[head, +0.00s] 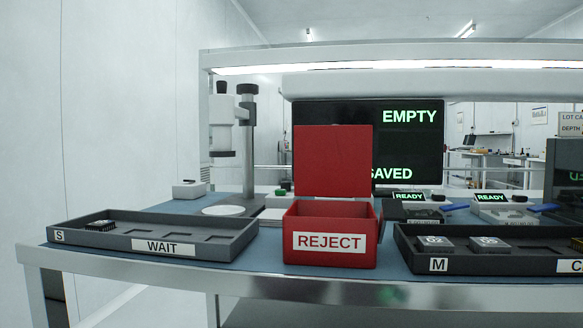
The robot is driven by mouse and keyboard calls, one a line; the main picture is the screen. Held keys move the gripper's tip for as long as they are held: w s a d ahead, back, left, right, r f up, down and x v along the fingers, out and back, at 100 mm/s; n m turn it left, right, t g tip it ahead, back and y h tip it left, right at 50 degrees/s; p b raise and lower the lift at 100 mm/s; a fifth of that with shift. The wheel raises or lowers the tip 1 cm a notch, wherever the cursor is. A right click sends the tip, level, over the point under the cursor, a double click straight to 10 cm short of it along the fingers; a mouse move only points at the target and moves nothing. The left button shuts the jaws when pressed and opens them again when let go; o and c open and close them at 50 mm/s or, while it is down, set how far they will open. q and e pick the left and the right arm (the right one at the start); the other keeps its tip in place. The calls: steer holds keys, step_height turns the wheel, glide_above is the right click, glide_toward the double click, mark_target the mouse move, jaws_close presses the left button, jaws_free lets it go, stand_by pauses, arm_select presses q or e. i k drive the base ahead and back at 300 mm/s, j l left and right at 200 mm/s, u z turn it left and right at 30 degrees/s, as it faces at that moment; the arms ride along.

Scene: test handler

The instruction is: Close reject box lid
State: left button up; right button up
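The red reject box (330,255) stands on the blue mat near the front edge of the bench, with a white REJECT label on its front. Its red lid (333,160) is open and stands upright at the back of the box, in front of the dark screen. The inside floor of the box is hidden from this low angle. Neither of my grippers shows in the head view.
The dark WAIT tray (104,236) lies left of the box with a chip at its left end. Another dark tray (425,264) with chips lies close on the right. A microscope (234,140) and screen (408,150) stand behind. Bare mat (267,245) shows left of the box.

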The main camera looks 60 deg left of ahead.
mark_target(330, 160)
steer(key=k+j+z, duration=0.15)
steer(key=k+j, duration=0.2)
steer(key=k+j+z, duration=0.15)
steer(key=k+j, duration=0.2)
steer(key=k+j+z, duration=0.15)
steer(key=k, duration=0.4)
steer(key=k+j+z, duration=0.15)
steer(key=k+j, duration=0.15)
steer(key=k, duration=0.15)
steer(key=k+j+z, duration=0.45)
steer(key=k+j, duration=0.4)
steer(key=j+z, duration=0.1)
steer(key=j, duration=0.35)
steer(key=k+j+z, duration=0.15)
steer(key=j, duration=0.3)
steer(key=j+z, duration=0.1)
steer(key=j, duration=0.35)
steer(key=k+j+z, duration=0.15)
steer(key=j, duration=0.3)
steer(key=i+j+z, duration=0.1)
steer(key=j, duration=0.55)
steer(key=i+j+z, duration=0.1)
steer(key=j, duration=0.6)
steer(key=i+j+z, duration=0.1)
steer(key=j, duration=0.6)
steer(key=k+l+u, duration=0.1)
steer(key=u, duration=0.4)
steer(key=k+l+u, duration=0.15)
steer(key=u, duration=0.35)
steer(key=l, duration=0.1)
